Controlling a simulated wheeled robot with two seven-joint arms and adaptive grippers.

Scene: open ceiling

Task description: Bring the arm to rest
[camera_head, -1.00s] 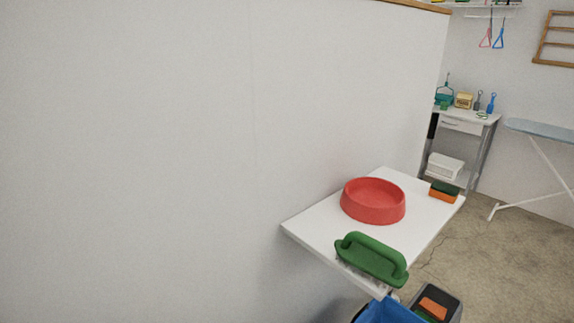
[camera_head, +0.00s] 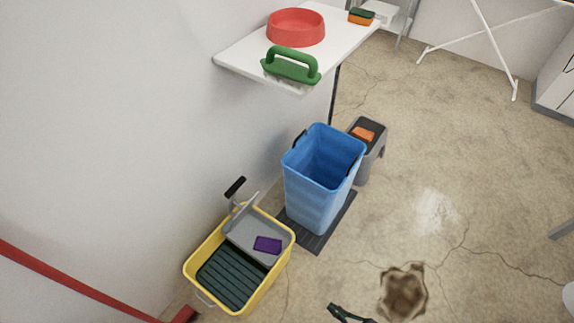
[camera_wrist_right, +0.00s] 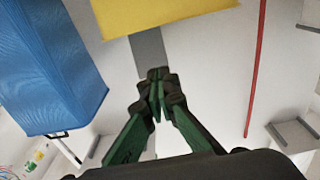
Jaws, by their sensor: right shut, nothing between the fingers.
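My right gripper (camera_head: 348,316) shows at the bottom edge of the head view, dark green and black, with only its tip in the picture. In the right wrist view its two fingers (camera_wrist_right: 157,92) are closed together with nothing between them. It is apart from the blue bin (camera_head: 318,185) and the yellow mop bucket (camera_head: 263,287). The rest of the right arm is hidden below the head view. My left gripper is not in view.
A white wall shelf (camera_head: 240,56) holds a red bowl (camera_head: 296,28), a green brush (camera_head: 291,66) and a sponge (camera_head: 361,17). A grey stool (camera_head: 370,150) stands behind the blue bin.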

